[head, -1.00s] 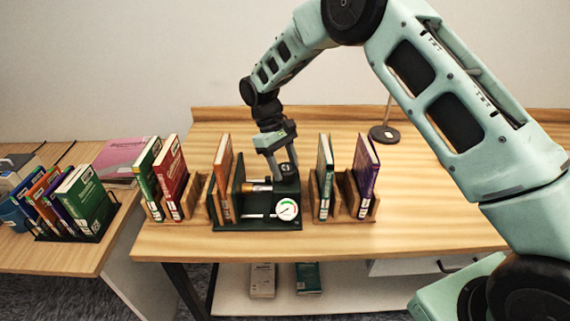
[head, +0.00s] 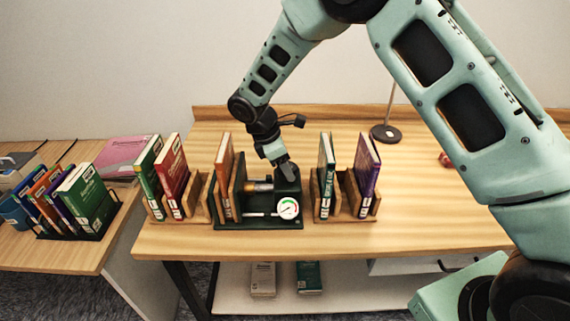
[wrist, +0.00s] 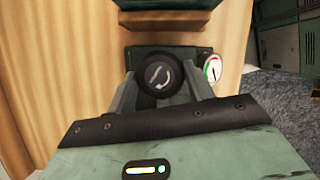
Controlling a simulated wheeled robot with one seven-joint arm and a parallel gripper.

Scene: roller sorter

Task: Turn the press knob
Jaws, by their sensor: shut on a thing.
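The press is a dark green fixture (head: 258,225) on the table, with a brass-coloured cylinder and a round white gauge (head: 287,208). Its round black knob (wrist: 157,75) bears a curved arrow and sits between the two fingers in the wrist view. My gripper (head: 286,168) reaches down onto the top of the press in the head view and is shut on the knob. The fingers lie on both sides of the knob in the wrist view. In the head view the knob is hidden by my gripper. The gauge also shows in the wrist view (wrist: 212,68), beyond the right finger.
An orange book (head: 224,170) stands close left of the press. Wooden racks with books flank it, including a green book (head: 326,175) on the right. A lamp base (head: 385,134) stands behind. The table's right part is mostly clear.

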